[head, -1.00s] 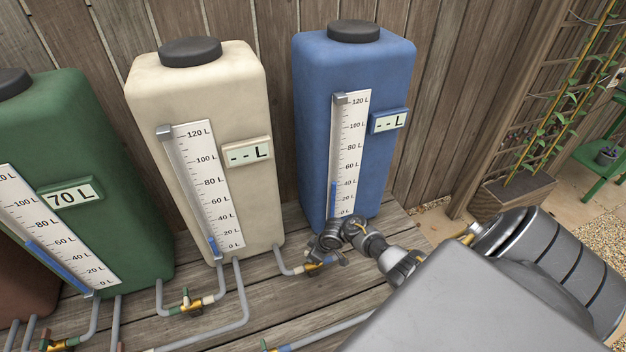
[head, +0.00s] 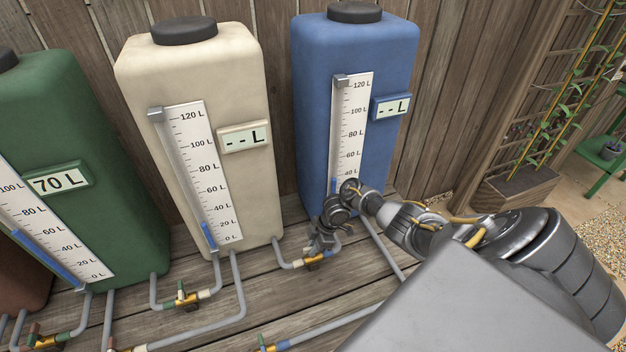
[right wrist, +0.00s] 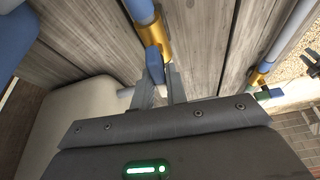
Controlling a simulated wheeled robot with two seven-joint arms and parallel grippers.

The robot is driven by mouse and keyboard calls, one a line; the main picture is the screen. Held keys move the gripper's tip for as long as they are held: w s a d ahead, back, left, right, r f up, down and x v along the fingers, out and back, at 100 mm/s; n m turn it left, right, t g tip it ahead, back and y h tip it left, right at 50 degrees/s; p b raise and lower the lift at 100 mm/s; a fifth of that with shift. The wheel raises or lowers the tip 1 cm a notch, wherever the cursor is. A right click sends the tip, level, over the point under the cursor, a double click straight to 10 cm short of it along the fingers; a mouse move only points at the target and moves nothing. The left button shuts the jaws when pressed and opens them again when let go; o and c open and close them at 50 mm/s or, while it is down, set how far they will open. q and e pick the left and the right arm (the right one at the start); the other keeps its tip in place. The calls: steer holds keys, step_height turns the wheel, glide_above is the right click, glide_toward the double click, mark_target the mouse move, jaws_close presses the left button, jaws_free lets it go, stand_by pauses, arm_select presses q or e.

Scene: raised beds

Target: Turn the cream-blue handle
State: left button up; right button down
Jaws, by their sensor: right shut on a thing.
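The cream-blue valve has a brass body (head: 314,262) on the grey pipe between the cream tank (head: 205,85) and the blue tank (head: 352,50). My right gripper (head: 320,245) reaches down onto it from the right and hides its handle in the head view. In the right wrist view the blue handle (right wrist: 155,64) stands between the two fingers of my right gripper (right wrist: 158,88), which are shut on it, just beside the brass valve body. My left gripper is not in view.
A green tank (head: 60,130) reading 70 L stands at the left. Other pipes with brass valves (head: 187,298) run low across the wooden deck. A fence is close behind the tanks. A planter box (head: 515,188) stands at the right.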

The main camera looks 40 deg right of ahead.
stand_by(0.4)
steer(key=c, duration=1.4)
jaws_free()
steer(key=shift+c, duration=0.2)
steer(key=v, duration=1)
steer(key=shift+d+r+p, duration=0.2)
steer(key=shift+r+p, duration=0.1)
steer(key=shift+p, duration=0.15)
